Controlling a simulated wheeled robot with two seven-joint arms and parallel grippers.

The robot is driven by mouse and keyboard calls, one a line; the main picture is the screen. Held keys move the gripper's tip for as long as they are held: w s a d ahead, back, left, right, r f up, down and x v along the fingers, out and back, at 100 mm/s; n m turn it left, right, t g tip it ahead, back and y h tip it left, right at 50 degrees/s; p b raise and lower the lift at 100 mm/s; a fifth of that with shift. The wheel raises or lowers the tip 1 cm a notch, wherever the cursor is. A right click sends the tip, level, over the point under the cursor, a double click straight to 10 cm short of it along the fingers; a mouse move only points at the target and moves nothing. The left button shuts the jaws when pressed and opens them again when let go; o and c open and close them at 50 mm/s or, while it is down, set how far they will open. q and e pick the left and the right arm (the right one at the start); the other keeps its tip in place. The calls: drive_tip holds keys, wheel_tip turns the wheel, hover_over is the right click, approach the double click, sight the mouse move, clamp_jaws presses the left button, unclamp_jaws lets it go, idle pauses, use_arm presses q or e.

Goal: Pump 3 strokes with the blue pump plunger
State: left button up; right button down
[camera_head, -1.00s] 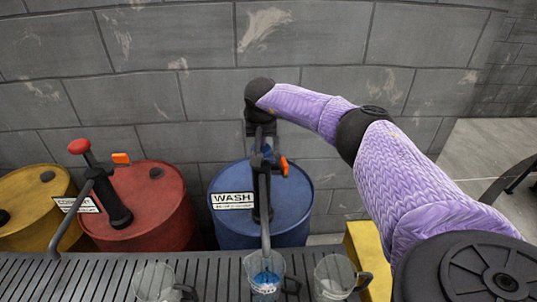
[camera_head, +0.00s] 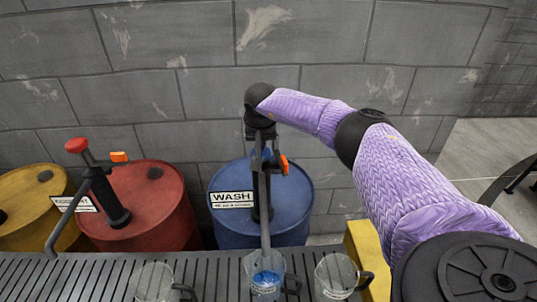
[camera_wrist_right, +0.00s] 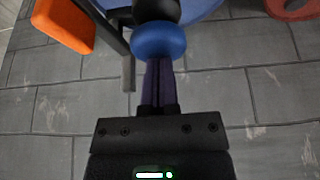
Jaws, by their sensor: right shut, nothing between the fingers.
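The blue plunger knob (camera_wrist_right: 158,40) shows in the right wrist view, directly beyond my fingertips. It tops the pump on the blue WASH drum (camera_head: 285,212). My right gripper (camera_head: 261,140) is above this pump in the head view, pointing down. Its fingers (camera_wrist_right: 158,80) are shut with nothing between them, and their tips are at the knob; I cannot tell if they touch. In the head view the gripper mostly hides the knob. A clear jug (camera_head: 266,275) with blue liquid stands under the pump's spout. My left gripper is out of view.
An orange tag (camera_wrist_right: 64,25) is beside the blue pump. A red drum (camera_head: 165,205) with a red-knobbed pump (camera_head: 76,145) and a yellow drum (camera_head: 28,215) stand left. Clear jugs (camera_head: 152,283) (camera_head: 335,277) flank the middle one on the slatted bench (camera_head: 100,270). A block wall is behind.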

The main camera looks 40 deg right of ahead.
drive_tip(key=shift+f, duration=0.25)
drive_tip(key=shift+r, duration=0.15)
wheel_tip(320, 180, up, 5)
drive_tip(key=p, duration=0.4)
drive_tip(key=shift+r, duration=0.1)
drive_tip(key=shift+r+p, duration=1.1)
drive_tip(key=shift+r, duration=0.05)
drive_tip(key=shift+f, duration=0.1)
